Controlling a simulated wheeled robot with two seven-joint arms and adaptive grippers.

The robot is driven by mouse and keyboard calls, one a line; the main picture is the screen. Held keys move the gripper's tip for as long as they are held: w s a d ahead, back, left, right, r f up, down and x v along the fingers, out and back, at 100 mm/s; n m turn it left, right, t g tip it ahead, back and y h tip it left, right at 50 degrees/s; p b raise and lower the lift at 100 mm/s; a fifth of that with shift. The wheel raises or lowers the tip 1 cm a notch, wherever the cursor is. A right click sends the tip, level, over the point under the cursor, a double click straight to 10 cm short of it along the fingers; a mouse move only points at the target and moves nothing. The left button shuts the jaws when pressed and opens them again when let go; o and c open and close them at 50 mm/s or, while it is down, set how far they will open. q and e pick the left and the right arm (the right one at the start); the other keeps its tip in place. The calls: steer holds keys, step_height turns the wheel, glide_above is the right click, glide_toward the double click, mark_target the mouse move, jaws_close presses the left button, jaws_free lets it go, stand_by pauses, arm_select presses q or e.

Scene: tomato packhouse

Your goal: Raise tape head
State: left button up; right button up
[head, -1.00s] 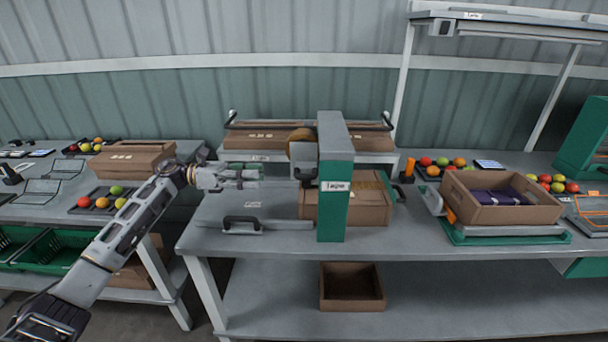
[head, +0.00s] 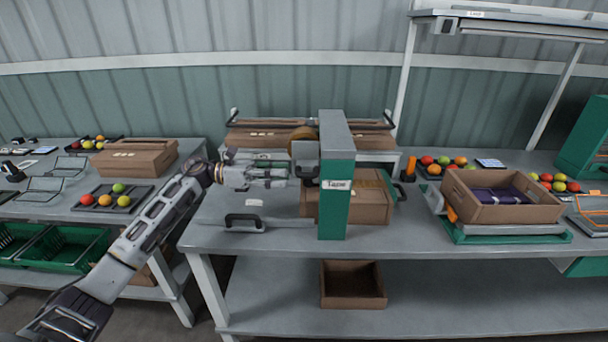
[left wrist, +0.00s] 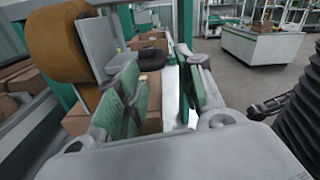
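The taping machine has a green and grey column (head: 336,200) with a "Tape" label, standing on the middle bench. Its grey tape head (head: 305,151) with a brown tape roll (head: 303,133) is on the column's left side; the roll also shows large in the left wrist view (left wrist: 58,42). A black handle (head: 308,172) sits below the head, also visible beyond the fingers (left wrist: 150,61). My left gripper (head: 288,174) points right, just left of this handle. Its green-padded fingers are apart (left wrist: 166,80); whether they straddle the handle is unclear. My right gripper is not in view.
A closed carton (head: 368,206) lies under the machine, partly behind the column. A side guide with a black handle (head: 245,222) lies on the bench at front left. An open crate (head: 510,210) stands to the right. The bench front is clear.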

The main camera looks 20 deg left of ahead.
mark_target(304, 175)
arm_select(q)
steer(key=shift+x, duration=3.5)
steer(key=shift+c, duration=0.4)
jaws_close()
